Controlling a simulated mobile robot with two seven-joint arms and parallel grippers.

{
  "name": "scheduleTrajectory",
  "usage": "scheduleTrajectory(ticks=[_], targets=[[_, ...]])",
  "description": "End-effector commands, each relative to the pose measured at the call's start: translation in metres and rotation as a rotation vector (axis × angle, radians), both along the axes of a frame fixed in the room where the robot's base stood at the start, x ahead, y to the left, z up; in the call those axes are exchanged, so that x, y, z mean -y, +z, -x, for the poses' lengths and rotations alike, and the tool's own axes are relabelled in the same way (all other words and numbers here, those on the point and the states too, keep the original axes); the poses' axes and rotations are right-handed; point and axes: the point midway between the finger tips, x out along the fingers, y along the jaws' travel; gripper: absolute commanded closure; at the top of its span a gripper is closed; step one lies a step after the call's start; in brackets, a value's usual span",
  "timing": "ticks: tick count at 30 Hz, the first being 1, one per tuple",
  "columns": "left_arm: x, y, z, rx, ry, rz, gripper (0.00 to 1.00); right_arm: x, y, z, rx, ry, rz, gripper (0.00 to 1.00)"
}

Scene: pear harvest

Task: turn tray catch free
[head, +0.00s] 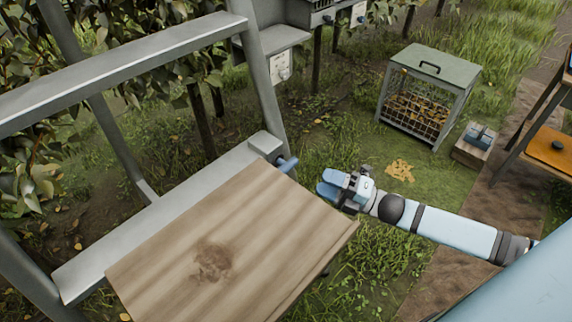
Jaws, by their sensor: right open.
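The wooden tray (255,225) lies across the lower left, fixed along a grey metal ladder-like frame (150,220). The blue tray catch (287,164) sticks out from a grey block at the tray's far corner. My right gripper (328,185) reaches in from the right, just beyond the tray's right edge. Its blue fingers are open and point toward the tray and catch. A gap shows between the fingers and the catch, and I see nothing held. My left gripper is not in view.
A grey-green lidded mesh bin (435,68) with yellow leaves inside stands at the back right. Beside it are a small box with a blue item (478,138) and an orange-shelved stand (550,147). Grey boxes (272,42) stand behind the frame.

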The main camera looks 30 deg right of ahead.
Motion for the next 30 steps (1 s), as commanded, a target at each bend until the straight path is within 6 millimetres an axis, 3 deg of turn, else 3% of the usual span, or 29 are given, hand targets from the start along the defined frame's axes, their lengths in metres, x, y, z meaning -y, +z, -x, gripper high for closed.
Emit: scheduleTrajectory(ticks=[9, 15, 29, 30], targets=[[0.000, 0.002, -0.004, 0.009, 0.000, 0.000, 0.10, -0.042, 0.013, -0.048, 0.003, 0.000, -0.001, 0.50], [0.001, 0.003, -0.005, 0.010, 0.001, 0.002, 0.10, -0.061, 0.018, -0.068, 0.002, 0.000, -0.001, 0.50], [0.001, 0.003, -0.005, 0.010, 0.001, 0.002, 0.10, -0.069, 0.019, -0.076, -0.001, 0.000, 0.001, 0.50], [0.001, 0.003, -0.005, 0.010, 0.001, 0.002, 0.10, -0.068, 0.019, -0.076, -0.001, 0.000, 0.001, 0.59]])
